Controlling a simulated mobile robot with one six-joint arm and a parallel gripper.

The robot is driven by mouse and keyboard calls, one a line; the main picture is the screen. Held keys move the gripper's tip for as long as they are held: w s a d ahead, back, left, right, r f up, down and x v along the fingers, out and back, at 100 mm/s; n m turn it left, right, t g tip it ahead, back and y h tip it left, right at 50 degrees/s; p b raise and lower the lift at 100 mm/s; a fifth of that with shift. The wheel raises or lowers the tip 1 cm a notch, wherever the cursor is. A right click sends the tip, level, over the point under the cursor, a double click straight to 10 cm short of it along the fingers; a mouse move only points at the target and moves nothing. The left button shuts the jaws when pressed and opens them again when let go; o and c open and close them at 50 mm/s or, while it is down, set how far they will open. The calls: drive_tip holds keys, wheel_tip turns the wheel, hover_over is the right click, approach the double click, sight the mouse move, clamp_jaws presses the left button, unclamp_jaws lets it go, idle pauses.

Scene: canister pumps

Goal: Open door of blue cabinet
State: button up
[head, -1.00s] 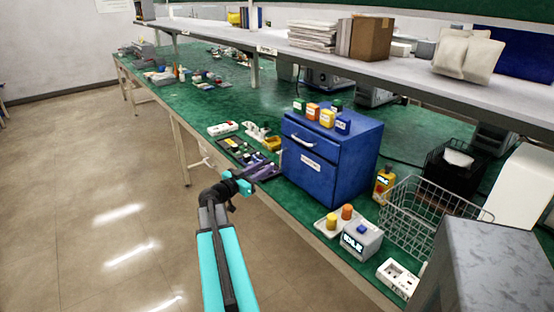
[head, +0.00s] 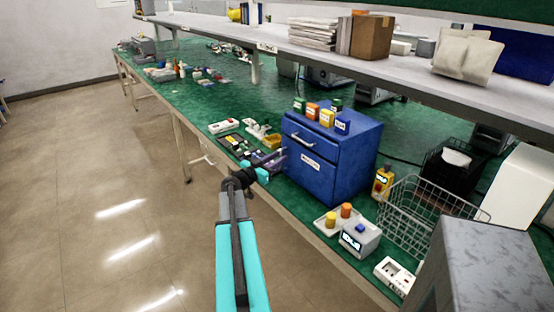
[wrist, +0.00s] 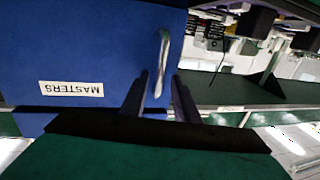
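The blue cabinet (head: 345,170) stands on the green bench. Its front has a drawer with a pale handle (head: 302,142) above a door (head: 312,180) with a white label. In the wrist view, which looks upside down, the door (wrist: 85,50) appears shut, with a "MASTERS" label (wrist: 71,89) and a silver bar handle (wrist: 162,62) near its edge. My gripper (wrist: 158,90) is open, its two dark fingers on either side of the handle's near end. I cannot tell whether they touch it. In the head view my gripper (head: 281,156) is at the door's left edge, small and partly hidden.
Several small coloured boxes (head: 327,117) stand on the cabinet. The floor in front is clear.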

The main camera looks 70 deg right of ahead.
drive_tip(key=shift+c, duration=0.4)
clamp_jaws()
drive_tip(key=shift+w+a+f+b, duration=0.1)
drive_tip(key=shift+a+b, duration=0.05)
drive_tip(key=shift+b, duration=0.15)
